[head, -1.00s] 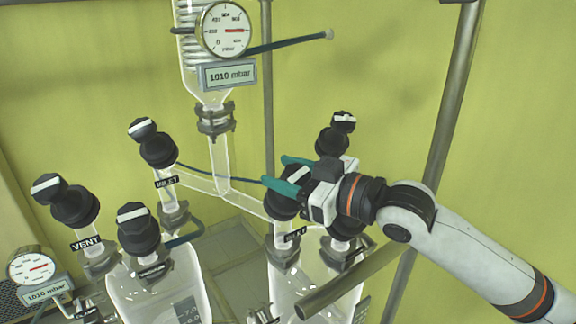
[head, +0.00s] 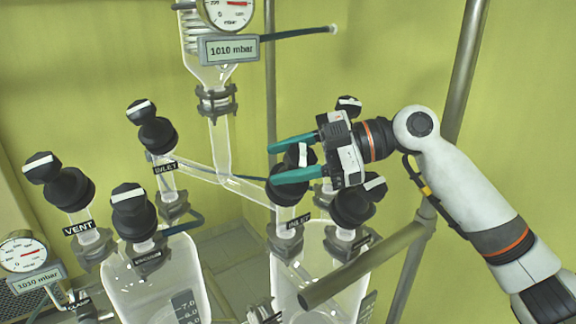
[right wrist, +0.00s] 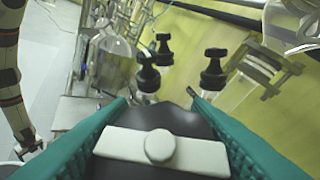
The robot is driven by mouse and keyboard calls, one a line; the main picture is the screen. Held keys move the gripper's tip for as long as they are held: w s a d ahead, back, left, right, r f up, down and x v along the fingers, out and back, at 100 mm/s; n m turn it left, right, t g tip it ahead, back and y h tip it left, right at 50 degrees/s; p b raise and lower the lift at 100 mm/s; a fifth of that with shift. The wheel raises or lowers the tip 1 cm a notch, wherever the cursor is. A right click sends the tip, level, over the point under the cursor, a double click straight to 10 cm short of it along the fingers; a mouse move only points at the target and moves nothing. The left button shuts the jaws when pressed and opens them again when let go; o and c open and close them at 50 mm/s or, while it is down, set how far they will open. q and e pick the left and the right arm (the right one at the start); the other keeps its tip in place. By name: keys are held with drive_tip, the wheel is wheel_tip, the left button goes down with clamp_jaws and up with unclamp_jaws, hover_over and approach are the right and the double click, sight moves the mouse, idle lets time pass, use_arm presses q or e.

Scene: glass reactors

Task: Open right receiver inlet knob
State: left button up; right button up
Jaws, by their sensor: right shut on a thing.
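The right receiver inlet knob (head: 302,155) is black with a white bar on top. It sits above a black cap over the right vessel's neck, whose label (head: 294,220) is partly readable as INLET. My right gripper (head: 271,164) reaches in from the right, its two teal fingers on either side of the knob, shut on it. In the right wrist view the knob's white bar (right wrist: 115,143) lies across between the teal fingers. In the head view the bar stands nearly upright.
Another black knob (head: 358,200) stands close at the right, and one (head: 348,104) lies behind my gripper. The left vessel has vacuum (head: 130,200), inlet (head: 150,118) and vent (head: 60,180) valves. A metal bar (head: 365,262) crosses in front of the right vessel.

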drive_tip(key=n+g+h, duration=0.1)
drive_tip(key=n, duration=0.1)
drive_tip(key=n+g+h+p, duration=0.1)
drive_tip(key=n+g, duration=0.1)
drive_tip(key=shift+s+r, duration=0.15)
drive_tip(key=shift+s, duration=0.05)
drive_tip(key=n+g+h+p, duration=0.2)
drive_tip(key=n+h+p, duration=0.1)
drive_tip(key=shift+s+d, duration=0.2)
drive_tip(key=n+h, duration=0.1)
drive_tip(key=n+g+h+p, duration=0.1)
drive_tip(key=shift+d+f+n+h, duration=0.2)
drive_tip(key=shift+f+n+h, duration=0.05)
drive_tip(key=shift+n+h, duration=0.05)
drive_tip(key=n+h, duration=0.2)
drive_tip(key=h, duration=0.1)
drive_tip(key=shift+s+d+f+n+g+p, duration=0.1)
drive_tip(key=shift+d+f+n+g+p, duration=0.2)
drive_tip(key=shift+n, duration=0.1)
drive_tip(key=shift+d+f+n+t+h, duration=0.1)
drive_tip(key=shift+d+n+t+h, duration=0.1)
drive_tip(key=shift+n+h, duration=0.95)
drive_tip(key=shift+d+n+t+h, duration=0.1)
drive_tip(key=shift+n+t+h, duration=0.1)
drive_tip(key=shift+n+h, duration=0.9)
drive_tip(key=shift+h, duration=0.45)
drive_tip(key=shift+f, duration=0.1)
drive_tip(key=o, duration=1)
